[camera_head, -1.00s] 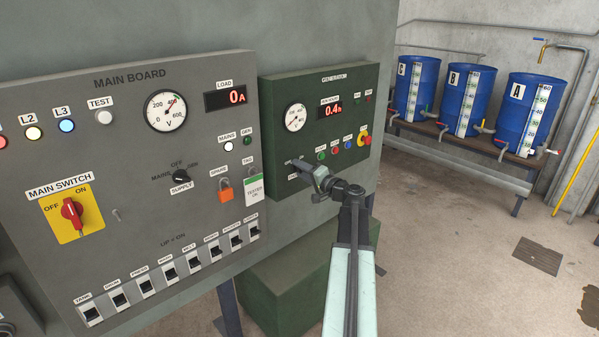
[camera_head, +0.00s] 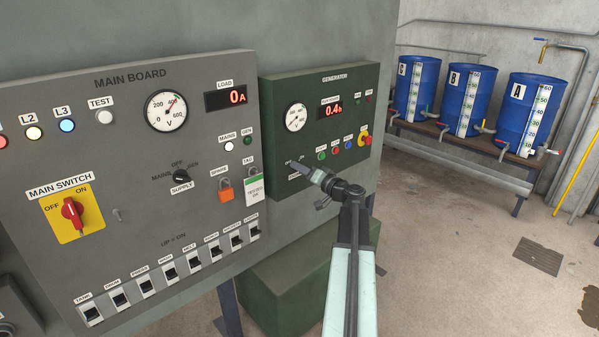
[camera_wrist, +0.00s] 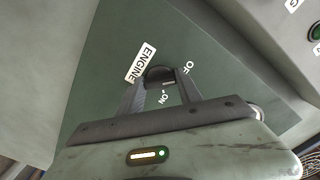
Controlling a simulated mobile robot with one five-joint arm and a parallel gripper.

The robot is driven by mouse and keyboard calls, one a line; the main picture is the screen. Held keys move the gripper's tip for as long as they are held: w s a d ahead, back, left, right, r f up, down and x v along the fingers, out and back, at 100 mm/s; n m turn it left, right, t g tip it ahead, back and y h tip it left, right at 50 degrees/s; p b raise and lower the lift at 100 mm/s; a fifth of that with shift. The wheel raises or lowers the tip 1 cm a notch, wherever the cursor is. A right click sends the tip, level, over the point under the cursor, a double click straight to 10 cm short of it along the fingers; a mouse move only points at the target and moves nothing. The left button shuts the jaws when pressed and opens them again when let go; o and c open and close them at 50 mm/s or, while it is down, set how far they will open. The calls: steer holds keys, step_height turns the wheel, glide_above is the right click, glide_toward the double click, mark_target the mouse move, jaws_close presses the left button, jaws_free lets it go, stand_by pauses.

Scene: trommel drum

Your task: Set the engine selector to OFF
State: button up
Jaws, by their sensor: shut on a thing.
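The engine selector (camera_wrist: 160,74) is a small dark knob on the green generator panel, seen in the wrist view. The white ENGINE label (camera_wrist: 140,64) is beside it, an OFF label (camera_wrist: 187,67) is at its right, partly hidden, and an ON label (camera_wrist: 165,97) is below it. My gripper (camera_wrist: 160,88) has one finger on each side of the knob and is shut on it. I cannot tell which label the knob points to. In the head view my gripper (camera_head: 302,167) reaches the lower left of the generator panel (camera_head: 345,98) and hides the selector.
The grey main board (camera_head: 135,190) with switches and an orange padlock (camera_head: 226,194) stands just left of my gripper. Coloured buttons (camera_head: 335,149) sit right of it on the green panel. A green box (camera_head: 280,285) is below. Blue drums (camera_head: 467,98) stand far right.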

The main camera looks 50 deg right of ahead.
steer(key=o, duration=1.4)
steer(key=s, duration=0.7)
steer(key=shift+s+a, duration=0.3)
steer(key=shift+s, duration=0.1)
